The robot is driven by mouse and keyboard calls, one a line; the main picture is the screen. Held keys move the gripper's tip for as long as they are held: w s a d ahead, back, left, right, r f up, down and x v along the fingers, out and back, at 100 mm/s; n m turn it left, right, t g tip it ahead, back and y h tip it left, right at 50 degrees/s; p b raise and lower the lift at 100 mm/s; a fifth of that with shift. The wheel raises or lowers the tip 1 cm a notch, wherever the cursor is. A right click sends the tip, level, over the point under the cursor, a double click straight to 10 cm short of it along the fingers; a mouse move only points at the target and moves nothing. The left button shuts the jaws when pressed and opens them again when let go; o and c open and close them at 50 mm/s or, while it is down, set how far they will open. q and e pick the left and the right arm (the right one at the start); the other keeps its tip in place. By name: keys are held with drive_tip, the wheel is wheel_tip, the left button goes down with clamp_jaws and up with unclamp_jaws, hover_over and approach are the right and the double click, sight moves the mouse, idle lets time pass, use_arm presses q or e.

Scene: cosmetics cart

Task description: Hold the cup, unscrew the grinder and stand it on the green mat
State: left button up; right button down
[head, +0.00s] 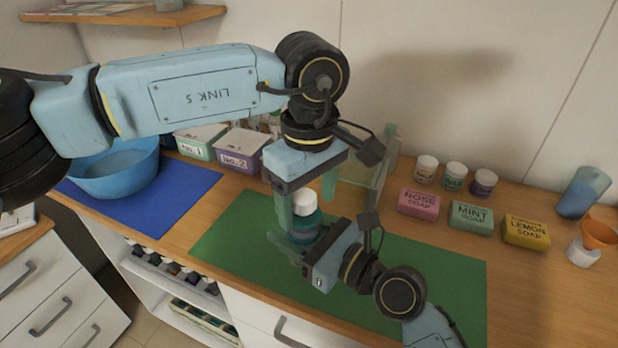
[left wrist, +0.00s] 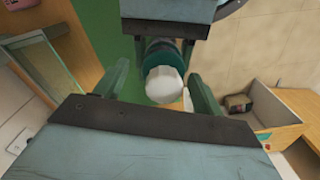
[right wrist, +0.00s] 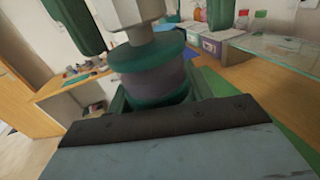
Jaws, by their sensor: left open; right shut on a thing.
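The grinder (head: 305,203) is a white, faceted piece standing upright on top of the cup (head: 304,224). The cup is teal with a dull purple band, seen in the right wrist view (right wrist: 155,82). My right gripper (head: 298,238) is shut on the cup from the front, over the green mat (head: 440,272). My left gripper (head: 306,193) points down from above and is open, one finger on each side of the grinder. In the left wrist view the white grinder (left wrist: 164,85) lies between the open fingers, with gaps beside it. The cup's underside is hidden.
A blue mat (head: 165,205) with a blue bowl (head: 115,172) lies at left. Labelled bins (head: 238,150) and a glass panel (head: 365,178) stand behind. Soap bars (head: 472,217), small jars (head: 454,176) and an orange funnel (head: 600,233) are at right.

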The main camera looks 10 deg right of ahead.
sight(308, 216)
use_arm(q)
drive_tip(key=shift+f, duration=1.85)
drive_tip(key=c, duration=1)
drive_tip(key=n, duration=0.4)
drive_tip(key=shift+w+d+r+n, duration=0.1)
drive_tip(key=shift+d+n, duration=0.05)
drive_tip(key=shift+n, duration=0.25)
drive_tip(key=shift+d, duration=0.1)
drive_tip(key=o, duration=0.7)
drive_tip(key=shift+c, duration=0.2)
drive_tip(key=o, duration=0.4)
